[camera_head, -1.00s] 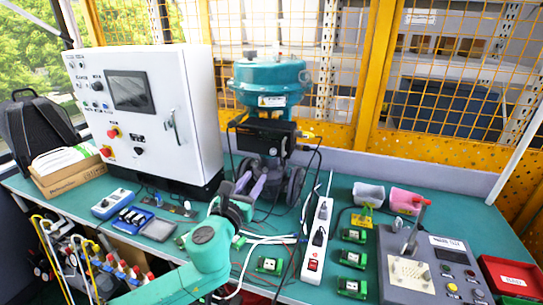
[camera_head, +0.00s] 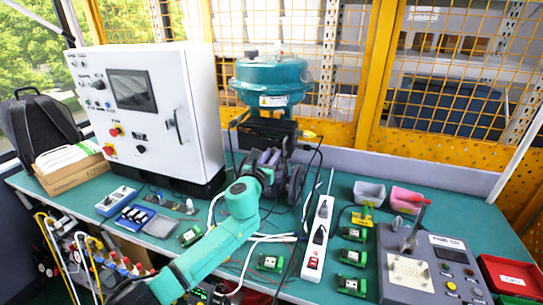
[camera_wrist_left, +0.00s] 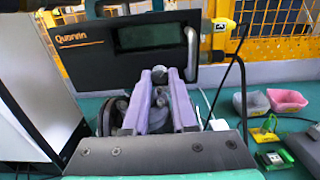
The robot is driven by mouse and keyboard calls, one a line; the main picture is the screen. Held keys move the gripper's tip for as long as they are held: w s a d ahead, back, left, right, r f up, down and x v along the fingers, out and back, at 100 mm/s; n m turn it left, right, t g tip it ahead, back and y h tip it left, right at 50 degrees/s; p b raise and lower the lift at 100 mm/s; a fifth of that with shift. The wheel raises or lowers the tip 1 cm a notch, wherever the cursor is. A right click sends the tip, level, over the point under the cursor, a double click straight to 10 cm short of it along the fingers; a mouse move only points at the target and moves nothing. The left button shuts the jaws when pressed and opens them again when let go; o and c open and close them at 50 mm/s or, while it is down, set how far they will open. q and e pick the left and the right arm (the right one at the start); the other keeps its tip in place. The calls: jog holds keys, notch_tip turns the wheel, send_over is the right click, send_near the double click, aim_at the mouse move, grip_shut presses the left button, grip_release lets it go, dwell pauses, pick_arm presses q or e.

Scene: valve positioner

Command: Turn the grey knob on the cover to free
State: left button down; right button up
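The valve positioner is a black box (camera_head: 268,130) below the teal actuator (camera_head: 272,80). Its dark front cover (camera_wrist_left: 95,42), with a display, fills the top of the left wrist view. The grey knob (camera_wrist_left: 159,74) is at the cover's lower middle; the gripper hides it in the head view. My left gripper (camera_head: 265,158) is in front of the positioner. In the left wrist view its lavender fingers (camera_wrist_left: 160,88) are apart, with the knob showing between their tips. Contact with the knob cannot be made out. My right gripper is not in view.
A white control cabinet (camera_head: 150,110) stands close on the left. A white power strip (camera_head: 318,235), cables and several green modules (camera_head: 270,263) lie to the right and in front. A test box (camera_head: 425,265) with a lever stands at right. A yellow mesh fence is behind.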

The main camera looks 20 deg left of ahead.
pick_arm(q)
jog(key=shift+n, duration=0.3)
jog(key=n, duration=0.3)
jog(key=shift+f, duration=0.1)
jog(key=n, duration=0.5)
jog(key=shift+n, duration=0.3)
jog(key=n+b, duration=0.1)
jog(key=n, duration=0.3)
jog(key=shift+n, duration=2.4)
jog(key=c, duration=1)
grip_release()
